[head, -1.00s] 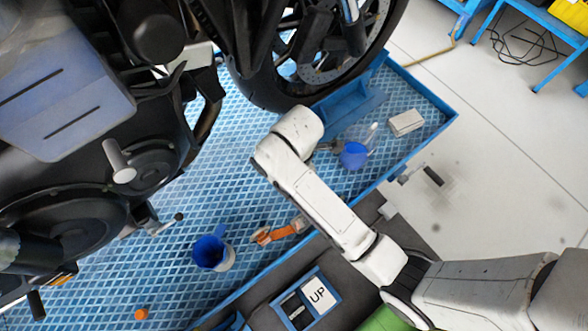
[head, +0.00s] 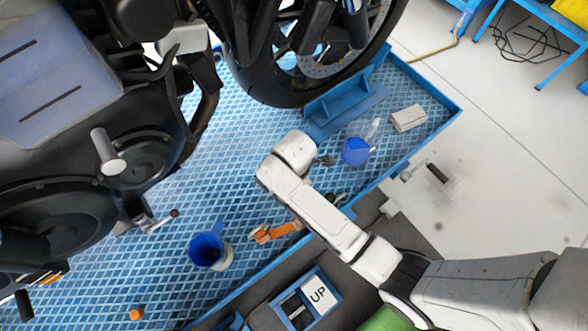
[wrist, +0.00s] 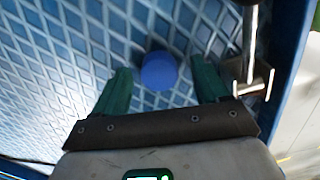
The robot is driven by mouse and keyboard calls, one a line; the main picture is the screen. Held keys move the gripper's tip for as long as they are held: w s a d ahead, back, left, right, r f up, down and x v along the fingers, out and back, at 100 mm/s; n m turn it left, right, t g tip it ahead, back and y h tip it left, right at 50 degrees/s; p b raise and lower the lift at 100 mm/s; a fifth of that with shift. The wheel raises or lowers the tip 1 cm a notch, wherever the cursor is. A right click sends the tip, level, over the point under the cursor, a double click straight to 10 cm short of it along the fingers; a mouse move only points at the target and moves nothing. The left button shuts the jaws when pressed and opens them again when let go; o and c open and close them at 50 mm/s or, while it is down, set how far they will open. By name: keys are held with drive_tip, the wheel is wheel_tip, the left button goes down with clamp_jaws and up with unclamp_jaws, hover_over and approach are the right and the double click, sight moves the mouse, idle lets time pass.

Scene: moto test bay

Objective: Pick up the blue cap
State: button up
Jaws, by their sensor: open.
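The blue cap (wrist: 158,71) is a small round blue piece on the blue diamond-patterned tray in the wrist view. My gripper (wrist: 161,64) is open, with a green finger on each side of the cap in the picture. Both fingers look clear of the cap, and I cannot tell how far above the tray they are. In the head view I cannot make out the cap; my arm covers that part of the tray. My fingers are hidden there too.
A metal tool (wrist: 250,50) lies right of the fingers, near the tray's raised edge (wrist: 294,45). In the head view, a blue vessel (head: 355,151), a pale box (head: 408,118), a blue-rimmed container (head: 207,250) and an orange tool (head: 274,232) stand around. The motorcycle wheel (head: 262,75) is behind.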

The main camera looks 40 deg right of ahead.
drive_tip(key=shift+c, duration=0.3)
drive_tip(key=c, duration=1.1)
drive_tip(key=shift+c, duration=0.2)
drive_tip(key=shift+r, duration=0.5)
wheel_tip(320, 180, up, 2)
drive_tip(key=shift+r+p, duration=0.1)
drive_tip(key=shift+p, duration=0.35)
drive_tip(key=s+r+p, duration=0.8)
drive_tip(key=s+r, duration=0.2)
drive_tip(key=s, duration=0.4)
drive_tip(key=shift+r, duration=0.35)
